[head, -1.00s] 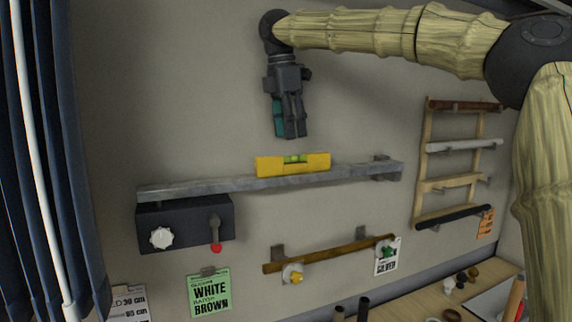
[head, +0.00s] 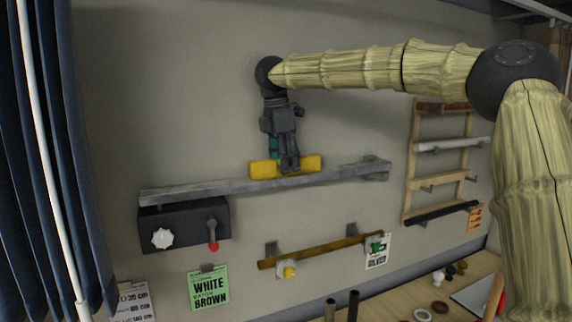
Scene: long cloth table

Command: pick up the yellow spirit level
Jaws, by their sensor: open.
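The yellow spirit level (head: 262,169) lies lengthwise on a grey wall shelf (head: 215,187). My gripper (head: 287,167) points down in front of or around the level's middle and hides its green vial. The jaws are open. Whether the fingers straddle the level or touch it, I cannot tell from this view.
A dark box (head: 185,225) with a white knob and a red-tipped lever sits under the shelf's left end. A brown rail (head: 320,250) with knobs is below. A wooden rack (head: 440,165) stands at right and a blue curtain (head: 60,160) at far left.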

